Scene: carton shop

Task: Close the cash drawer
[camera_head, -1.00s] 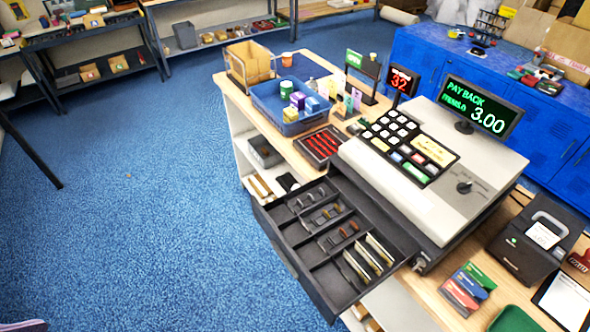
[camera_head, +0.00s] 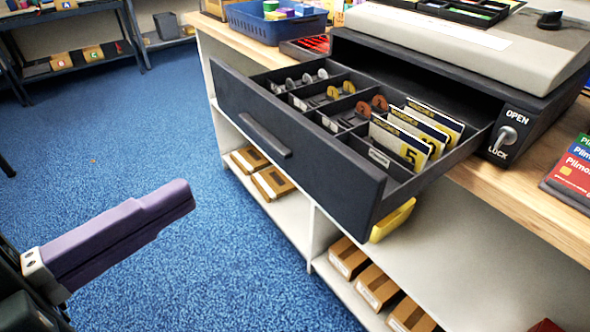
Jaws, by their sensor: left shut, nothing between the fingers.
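The cash drawer (camera_head: 300,160) is dark grey and stands pulled out from under the register (camera_head: 480,45). Its front panel with a bar handle (camera_head: 265,135) faces the lower left. Its compartments hold coins (camera_head: 307,80) and upright notes (camera_head: 415,135). A key switch (camera_head: 507,138) marked OPEN and LOCK sits on the housing right of the drawer. My left gripper (camera_head: 185,195), with purple fingers, is shut and empty. It is at the lower left of the drawer front, apart from it. My right gripper is not in view.
The wooden counter (camera_head: 545,215) carries the register, a blue bin (camera_head: 285,22) and coloured cards (camera_head: 570,170). White shelves below hold brown boxes (camera_head: 375,285), and a yellow item (camera_head: 393,220) shows under the drawer. Blue carpet (camera_head: 110,160) lies open at left.

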